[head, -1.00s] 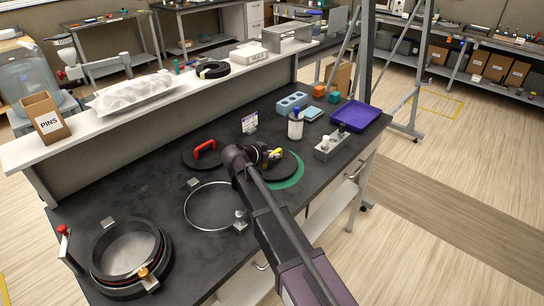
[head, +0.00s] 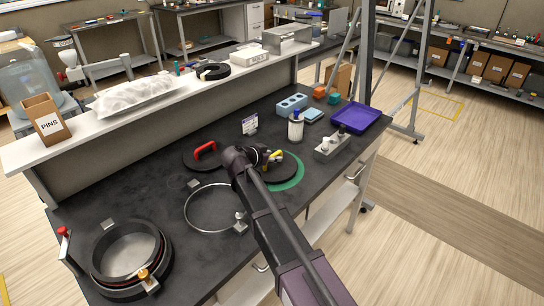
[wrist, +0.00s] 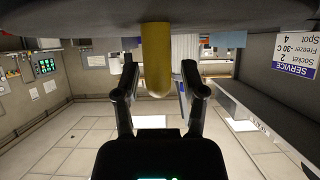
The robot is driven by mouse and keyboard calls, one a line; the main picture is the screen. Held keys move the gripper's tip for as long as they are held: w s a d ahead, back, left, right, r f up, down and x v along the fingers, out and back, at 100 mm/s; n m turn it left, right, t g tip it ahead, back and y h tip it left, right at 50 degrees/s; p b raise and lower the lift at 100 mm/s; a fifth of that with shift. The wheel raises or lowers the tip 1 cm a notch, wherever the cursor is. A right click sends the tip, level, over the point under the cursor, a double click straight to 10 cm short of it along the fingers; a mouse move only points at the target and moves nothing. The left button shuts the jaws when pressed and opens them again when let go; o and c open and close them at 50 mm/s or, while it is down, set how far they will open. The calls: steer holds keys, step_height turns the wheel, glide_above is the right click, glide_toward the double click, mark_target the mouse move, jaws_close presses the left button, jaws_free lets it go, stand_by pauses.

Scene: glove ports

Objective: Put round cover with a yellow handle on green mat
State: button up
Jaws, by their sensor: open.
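The round cover (head: 287,171) is a dark disc with a yellow handle (head: 276,154). It lies flat over the green mat (head: 297,179), whose rim shows to the right and front of it. My arm hides the left side of both. My gripper (head: 268,157) is at the handle, low over the cover. In the wrist view, my gripper (wrist: 158,65) is open, with one finger on each side of the yellow handle (wrist: 156,55). Gaps show between the fingers and the handle. The cover's dark underside or top edge fills the top of that view.
A dark disc with a red handle (head: 205,150) lies left of my gripper. A metal ring (head: 187,211) and a round flanged vessel (head: 165,270) are nearer. A white jar (head: 296,130), a grey block with pegs (head: 331,146) and a purple tray (head: 358,117) stand to the right.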

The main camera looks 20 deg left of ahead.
steer(key=p+v, duration=0.5)
steer(key=v, duration=0.6)
steer(key=shift+s+a+r, duration=0.15)
steer(key=shift+s+a, duration=0.05)
steer(key=shift+s, duration=0.1)
stand_by(0.4)
steer(key=w+d+f+g, duration=0.1)
steer(key=d, duration=0.3)
steer(key=w+d+f+g, duration=0.1)
steer(key=d, duration=0.3)
steer(key=w+d+f+g+h, duration=0.1)
steer(key=d, duration=0.3)
steer(key=shift+d, duration=0.15)
steer(key=s+d+f+n+g+y, duration=0.1)
steer(key=s+d+f+g+y, duration=0.1)
steer(key=d, duration=1)
steer(key=s+d+f+n+g+y, duration=0.1)
steer(key=s+d+f+n+g, duration=0.1)
steer(key=d, duration=0.9)
steer(key=s+d+f+n+g+y, duration=0.1)
steer(key=s+d+g, duration=0.3)
steer(key=d, duration=0.8)
steer(key=shift+s+d+f+y, duration=0.3)
steer(key=shift+s+f+y, duration=0.55)
steer(key=shift+s, duration=0.2)
